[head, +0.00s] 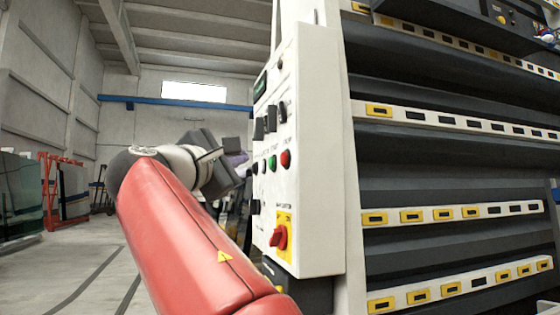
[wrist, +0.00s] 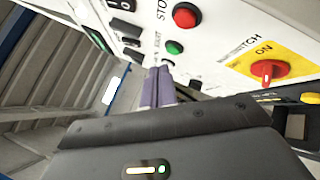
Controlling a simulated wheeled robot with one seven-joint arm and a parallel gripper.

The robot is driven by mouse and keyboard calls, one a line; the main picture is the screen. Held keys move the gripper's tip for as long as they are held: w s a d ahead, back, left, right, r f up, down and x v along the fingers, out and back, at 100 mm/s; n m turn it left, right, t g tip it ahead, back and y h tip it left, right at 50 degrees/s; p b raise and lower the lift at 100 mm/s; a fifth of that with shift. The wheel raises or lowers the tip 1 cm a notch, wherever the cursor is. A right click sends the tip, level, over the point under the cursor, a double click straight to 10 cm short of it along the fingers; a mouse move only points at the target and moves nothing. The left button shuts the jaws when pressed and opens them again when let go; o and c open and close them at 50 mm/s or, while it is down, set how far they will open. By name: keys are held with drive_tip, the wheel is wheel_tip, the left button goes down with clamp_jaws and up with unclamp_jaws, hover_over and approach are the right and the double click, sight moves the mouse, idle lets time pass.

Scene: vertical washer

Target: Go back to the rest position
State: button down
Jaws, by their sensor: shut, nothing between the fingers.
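My gripper (head: 238,160) is at the end of my raised red arm, beside the left side of the white control panel (head: 315,150). In the wrist view its two purple fingers (wrist: 158,86) are together and empty, pointing toward the panel close to the green button (wrist: 174,47). I cannot tell whether the fingertips touch the panel. The panel carries a red stop button (head: 286,158), a green button (head: 272,164), black switches (head: 270,118) and a red main switch (head: 278,237) on a yellow plate. In the wrist view, the main switch (wrist: 268,70) points at ON.
The tall washer (head: 450,160) with dark slats and pale rails fills the right side, just behind the panel. Glass sheets (head: 20,190) and a red rack (head: 55,190) stand far left. The grey floor (head: 70,265) on the left is clear.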

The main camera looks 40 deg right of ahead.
drive_tip(key=s+a+f+m+y, duration=0.1)
drive_tip(key=s+f+m+y, duration=0.3)
drive_tip(key=f, duration=0.9)
drive_tip(key=s+a+f+n+y, duration=0.1)
drive_tip(key=f+y, duration=0.5)
drive_tip(key=f, duration=0.7)
drive_tip(key=s+a+f+m+g+y, duration=0.1)
drive_tip(key=s+a+f+m+y, duration=0.1)
drive_tip(key=s+f, duration=0.3)
drive_tip(key=s+a+f+m+g+y, duration=0.1)
drive_tip(key=s+a+f+m+y, duration=0.2)
drive_tip(key=f, duration=0.9)
drive_tip(key=s+a+f+m+g+y, duration=0.2)
drive_tip(key=s+f, duration=0.4)
drive_tip(key=f, duration=0.3)
drive_tip(key=shift+s+a+f+m+y, duration=0.15)
drive_tip(key=shift+s+a+m+y, duration=0.15)
drive_tip(key=shift+a+m+y, duration=0.6)
drive_tip(key=shift+a+h, duration=0.3)
